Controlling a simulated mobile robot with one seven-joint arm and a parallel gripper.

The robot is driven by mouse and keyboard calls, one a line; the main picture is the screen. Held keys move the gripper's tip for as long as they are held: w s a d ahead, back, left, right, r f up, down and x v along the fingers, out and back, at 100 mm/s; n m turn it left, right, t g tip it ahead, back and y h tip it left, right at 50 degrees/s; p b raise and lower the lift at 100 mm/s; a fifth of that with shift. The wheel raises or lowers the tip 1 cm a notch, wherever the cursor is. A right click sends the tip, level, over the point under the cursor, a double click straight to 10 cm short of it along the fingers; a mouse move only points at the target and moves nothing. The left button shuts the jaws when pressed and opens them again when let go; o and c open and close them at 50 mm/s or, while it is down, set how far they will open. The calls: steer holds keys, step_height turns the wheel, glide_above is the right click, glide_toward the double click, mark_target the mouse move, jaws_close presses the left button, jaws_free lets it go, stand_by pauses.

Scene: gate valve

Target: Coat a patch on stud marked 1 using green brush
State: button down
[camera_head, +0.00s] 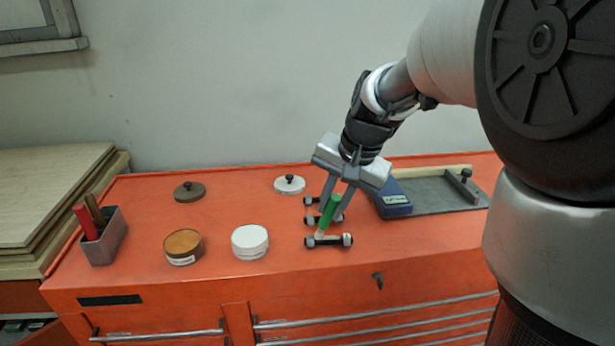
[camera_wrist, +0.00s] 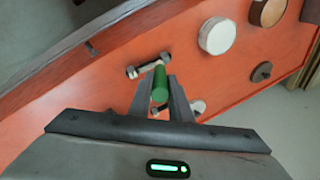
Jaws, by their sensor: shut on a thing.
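My gripper (camera_head: 333,207) is shut on the green brush (camera_head: 328,215), which it holds tilted over the studs with its pale tip down. The tip is at or just above the front stud (camera_head: 329,241); I cannot tell whether it touches. The middle stud (camera_head: 311,220) and the back stud (camera_head: 311,201) lie behind, partly hidden by the gripper. No number can be read on any stud. In the wrist view the green brush (camera_wrist: 160,82) sits between the fingers, in front of a stud (camera_wrist: 134,72), and hides its middle.
An open brown pot (camera_head: 184,246) and a white pot (camera_head: 250,242) stand left of the studs. Their lids, brown (camera_head: 189,192) and white (camera_head: 289,185), lie behind. A grey holder (camera_head: 106,243) with two other brushes is far left.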

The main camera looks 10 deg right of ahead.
mark_target(336, 194)
step_height(336, 194, up, 3)
steer(key=shift+w+f+p, duration=0.1)
steer(key=shift+f+p, duration=0.05)
steer(key=shift+p, duration=0.15)
steer(key=shift+d+r+p, duration=0.25)
steer(key=shift+p, duration=0.05)
step_height(336, 194, up, 5)
steer(key=p, duration=0.4)
steer(key=shift+f, duration=0.1)
steer(key=shift+a, duration=0.15)
steer(key=shift+w+a+f, duration=0.1)
steer(key=shift+a+f, duration=0.35)
steer(key=shift+a, duration=0.35)
